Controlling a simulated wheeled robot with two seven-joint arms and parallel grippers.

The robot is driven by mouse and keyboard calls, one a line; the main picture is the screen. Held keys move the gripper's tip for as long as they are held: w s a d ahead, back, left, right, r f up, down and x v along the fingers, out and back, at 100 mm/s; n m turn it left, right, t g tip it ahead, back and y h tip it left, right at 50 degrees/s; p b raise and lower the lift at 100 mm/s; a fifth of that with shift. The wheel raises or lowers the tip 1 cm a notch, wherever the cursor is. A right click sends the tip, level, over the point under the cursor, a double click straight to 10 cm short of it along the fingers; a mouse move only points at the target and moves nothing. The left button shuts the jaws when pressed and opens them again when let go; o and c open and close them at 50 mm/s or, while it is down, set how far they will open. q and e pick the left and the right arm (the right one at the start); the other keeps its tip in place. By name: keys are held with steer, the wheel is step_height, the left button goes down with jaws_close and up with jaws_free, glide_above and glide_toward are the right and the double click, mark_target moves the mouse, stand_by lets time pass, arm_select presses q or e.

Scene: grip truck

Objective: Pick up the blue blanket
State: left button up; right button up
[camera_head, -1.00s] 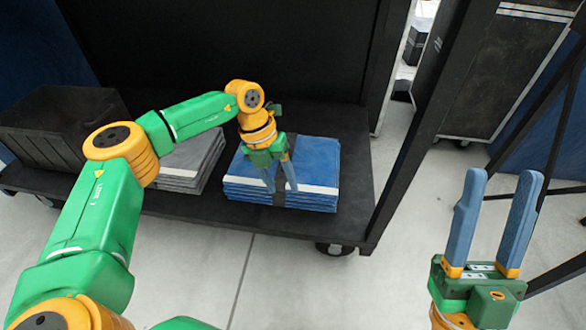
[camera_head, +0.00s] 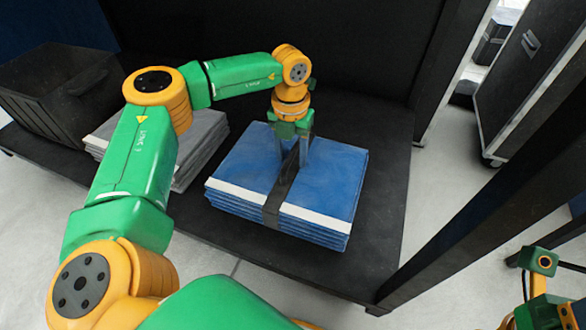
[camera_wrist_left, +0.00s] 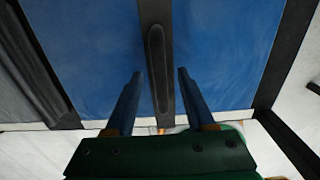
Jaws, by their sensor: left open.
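The blue blanket (camera_head: 330,190) is a folded stack with white edge stripes and a black strap (camera_head: 282,190) around its middle. It lies on the black cart shelf (camera_head: 385,210). My left gripper (camera_head: 302,155) points down at the blanket's top, close to the strap. In the left wrist view my left gripper (camera_wrist_left: 155,100) is open, its two fingers on either side of the strap (camera_wrist_left: 156,55), with the blue blanket (camera_wrist_left: 90,50) filling the view behind. Whether the fingertips touch the blanket I cannot tell. Part of my right arm shows at the lower right; its fingers are out of view.
A folded grey blanket stack (camera_head: 205,140) lies left of the blue one, partly behind my left arm. A black crate (camera_head: 60,90) stands further left. A dark cart post (camera_head: 490,200) rises at the right. Bare shelf lies right of the blanket.

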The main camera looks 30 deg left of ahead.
arm_select(q)
steer(key=shift+f, duration=0.55)
steer(key=shift+r, duration=0.15)
jaws_close()
stand_by(0.8)
